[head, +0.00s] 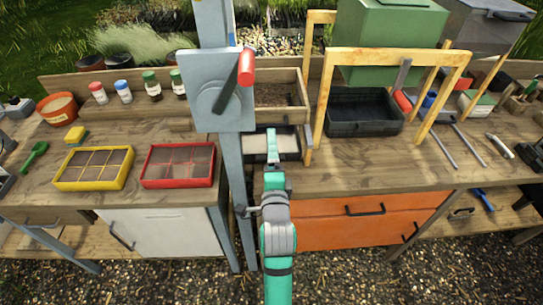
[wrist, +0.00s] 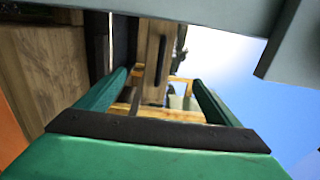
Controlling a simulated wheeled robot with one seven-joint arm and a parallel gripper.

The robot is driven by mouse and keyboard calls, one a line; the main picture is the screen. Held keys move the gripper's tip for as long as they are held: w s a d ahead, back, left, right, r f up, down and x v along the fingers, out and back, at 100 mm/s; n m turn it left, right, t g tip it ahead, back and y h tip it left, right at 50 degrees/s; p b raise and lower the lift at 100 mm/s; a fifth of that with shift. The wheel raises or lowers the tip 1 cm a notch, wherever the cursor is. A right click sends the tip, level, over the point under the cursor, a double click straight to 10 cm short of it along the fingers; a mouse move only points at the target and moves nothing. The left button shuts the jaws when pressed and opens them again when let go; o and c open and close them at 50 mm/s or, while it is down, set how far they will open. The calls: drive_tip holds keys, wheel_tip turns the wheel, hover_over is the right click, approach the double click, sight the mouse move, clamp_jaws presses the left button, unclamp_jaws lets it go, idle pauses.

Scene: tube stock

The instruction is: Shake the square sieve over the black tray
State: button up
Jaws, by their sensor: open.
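A square wooden-framed box (head: 303,84) with a brown mesh-like inside, which looks like the sieve, sits at the back centre of the bench, partly hidden by a grey post. A black tray (head: 365,120) stands to its right, under a wooden stand. A smaller black-rimmed tray (head: 293,155) with a pale inside lies in front of the box. My gripper (head: 272,140) shows in front of that smaller tray in the head view. In the wrist view my gripper (wrist: 158,88) has its two green fingers apart, with nothing held between them; wooden bars show beyond.
The wooden stand (head: 397,56) rises around the black tray, near a green bin (head: 390,40). The grey post (head: 232,150) with a red-handled lever (head: 246,67) stands left of my arm. Yellow (head: 94,185) and red (head: 178,182) divided trays lie left. Bare bench shows front right.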

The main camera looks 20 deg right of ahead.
sight(269, 126)
drive_tip(key=shift+x, duration=5.8)
clamp_jaws()
